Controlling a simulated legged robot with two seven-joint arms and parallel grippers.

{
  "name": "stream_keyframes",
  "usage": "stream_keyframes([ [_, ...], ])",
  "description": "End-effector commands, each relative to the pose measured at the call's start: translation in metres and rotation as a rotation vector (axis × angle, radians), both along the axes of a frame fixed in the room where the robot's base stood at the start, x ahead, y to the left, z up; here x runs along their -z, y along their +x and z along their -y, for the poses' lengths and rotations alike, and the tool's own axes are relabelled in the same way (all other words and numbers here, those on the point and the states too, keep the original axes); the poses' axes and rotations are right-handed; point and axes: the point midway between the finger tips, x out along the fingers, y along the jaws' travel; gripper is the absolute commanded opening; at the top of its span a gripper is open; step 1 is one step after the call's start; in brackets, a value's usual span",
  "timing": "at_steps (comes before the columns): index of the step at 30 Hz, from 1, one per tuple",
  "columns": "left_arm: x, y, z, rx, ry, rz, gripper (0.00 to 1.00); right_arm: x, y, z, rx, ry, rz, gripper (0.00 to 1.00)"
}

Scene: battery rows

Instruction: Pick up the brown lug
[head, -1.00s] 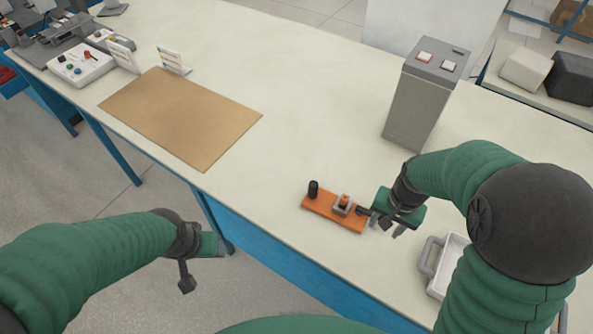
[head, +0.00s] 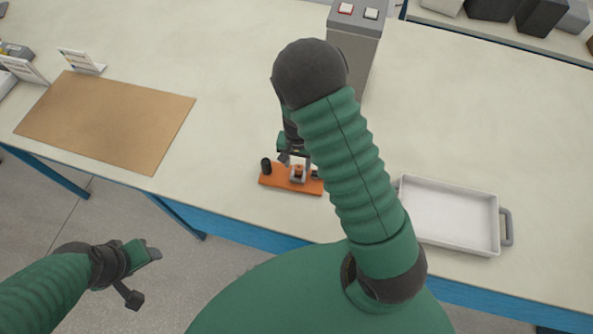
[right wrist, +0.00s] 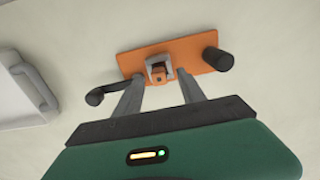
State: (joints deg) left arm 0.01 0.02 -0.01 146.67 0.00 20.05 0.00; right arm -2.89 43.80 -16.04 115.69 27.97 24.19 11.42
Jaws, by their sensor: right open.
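The brown lug (head: 298,173) is a small block in a grey U-shaped bracket on an orange plate (head: 275,183). In the right wrist view the lug (right wrist: 158,75) sits inside the bracket (right wrist: 153,62), near the plate's middle. My right gripper (head: 297,160) is over the plate from the far side, partly hidden by its own arm. In the right wrist view its open fingers (right wrist: 160,90) point at the plate, one on each side of the lug, with nothing held. My left gripper (head: 138,272) hangs off the table's front edge; its jaw opening is unclear.
A black cylinder (head: 266,166) stands at one plate end; a dark knobbed bar (right wrist: 97,97) is by the other. A white tray (head: 448,213) lies to the right. A grey button box (head: 357,45) stands behind. A brown mat (head: 107,120) lies left.

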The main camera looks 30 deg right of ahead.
Motion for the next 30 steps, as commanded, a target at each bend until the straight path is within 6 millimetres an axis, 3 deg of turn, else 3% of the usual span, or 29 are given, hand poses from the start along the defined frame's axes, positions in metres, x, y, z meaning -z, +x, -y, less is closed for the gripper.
stream_keyframes([
  [9, -0.012, 0.0, 0.0, 0.0, 0.0, 0.0, 0.56, 0.047, 0.006, 0.004, 0.001, 0.0, -0.001, 0.47],
  [17, -0.011, 0.0, 0.0, 0.0, 0.0, 0.0, 0.56, 0.051, 0.007, 0.004, -0.001, -0.001, 0.001, 0.46],
  [27, -0.011, 0.0, 0.0, 0.0, 0.0, 0.0, 0.56, 0.051, 0.007, 0.004, -0.001, -0.001, 0.001, 0.01],
  [30, -0.011, 0.0, 0.0, 0.0, 0.0, 0.0, 0.56, 0.051, 0.007, 0.004, -0.001, -0.001, 0.001, 0.0],
])
